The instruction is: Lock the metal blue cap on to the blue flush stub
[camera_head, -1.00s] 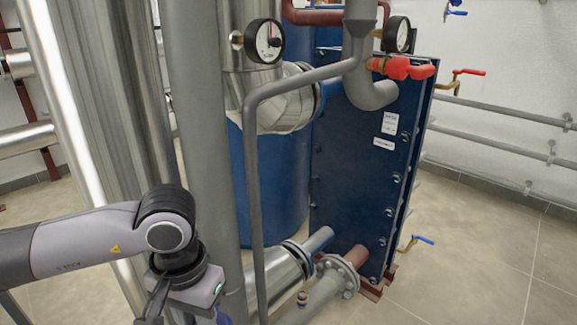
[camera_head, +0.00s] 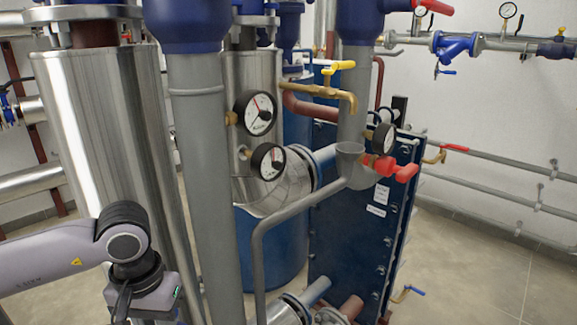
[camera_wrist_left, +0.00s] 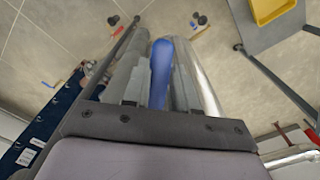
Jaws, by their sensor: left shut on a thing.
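My left gripper (camera_wrist_left: 160,88) is shut on a long smooth blue thing (camera_wrist_left: 161,62) in the wrist view. The blue thing reaches out beyond the fingers over grey pipes; I cannot tell whether it is the metal cap itself. In the head view my left wrist (camera_head: 143,295) is at the lower left, and the fingers and the blue thing are below the frame edge. I cannot pick out the blue flush stub for certain in either view. My right gripper is not in view.
A tall grey pipe (camera_head: 200,140) and a thin bent pipe (camera_head: 258,255) stand right of my left arm. Behind are gauges (camera_head: 255,112), a red-handled valve (camera_head: 392,168) and the blue plate exchanger (camera_head: 345,240). Open floor (camera_head: 480,270) lies at the right.

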